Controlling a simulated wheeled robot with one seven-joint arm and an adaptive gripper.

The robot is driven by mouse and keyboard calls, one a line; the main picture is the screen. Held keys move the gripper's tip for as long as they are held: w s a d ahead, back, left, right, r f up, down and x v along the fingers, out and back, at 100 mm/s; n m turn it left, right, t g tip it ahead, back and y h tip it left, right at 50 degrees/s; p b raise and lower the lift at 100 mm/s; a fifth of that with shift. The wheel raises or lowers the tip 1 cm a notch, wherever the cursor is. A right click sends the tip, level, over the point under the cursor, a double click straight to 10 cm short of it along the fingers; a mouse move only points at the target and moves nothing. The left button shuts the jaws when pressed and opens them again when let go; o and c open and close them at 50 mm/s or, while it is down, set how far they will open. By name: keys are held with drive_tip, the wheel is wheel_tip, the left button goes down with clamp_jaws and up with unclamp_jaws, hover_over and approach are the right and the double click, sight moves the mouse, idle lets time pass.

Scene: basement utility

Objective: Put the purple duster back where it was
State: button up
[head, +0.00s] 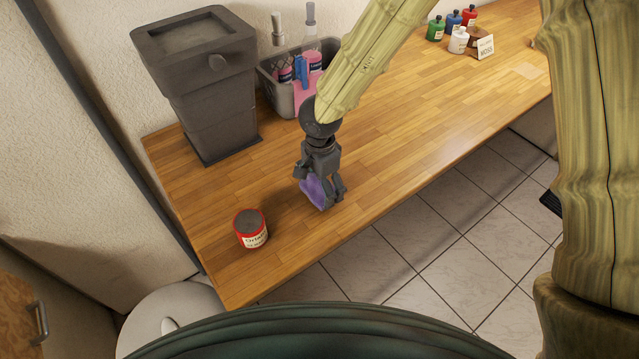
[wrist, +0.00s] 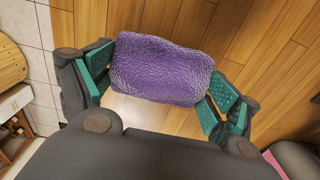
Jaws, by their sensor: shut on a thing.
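The purple duster (head: 317,191) is between the fingers of my gripper (head: 322,190), over the front part of the wooden counter. In the wrist view the duster (wrist: 160,70) is a textured purple block. The green-padded fingers of my gripper (wrist: 160,88) are closed on its two ends. The counter planks show behind it. I cannot tell whether the duster touches the counter or is held just above it.
A red can (head: 251,229) stands left of my gripper on the wooden counter (head: 400,150). A dark bin (head: 205,90) and a grey caddy with bottles (head: 283,98) stand behind. Small bottles (head: 458,40) and a label card (head: 485,47) are at the far right. The counter's middle is clear.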

drive_tip(key=o, duration=0.7)
drive_tip(key=shift+w+f, duration=0.75)
drive_tip(key=shift+w, duration=0.2)
drive_tip(key=shift+s+r, duration=0.35)
drive_tip(key=shift+s, duration=0.15)
drive_tip(key=shift+w, duration=0.25)
drive_tip(key=shift+w+r, duration=0.1)
drive_tip(key=shift+r, duration=0.05)
drive_tip(key=r+b, duration=0.1)
drive_tip(key=r, duration=0.5)
drive_tip(key=r+b, duration=0.1)
drive_tip(key=r, duration=0.4)
drive_tip(key=shift+s+r, duration=0.2)
drive_tip(key=shift+r, duration=0.15)
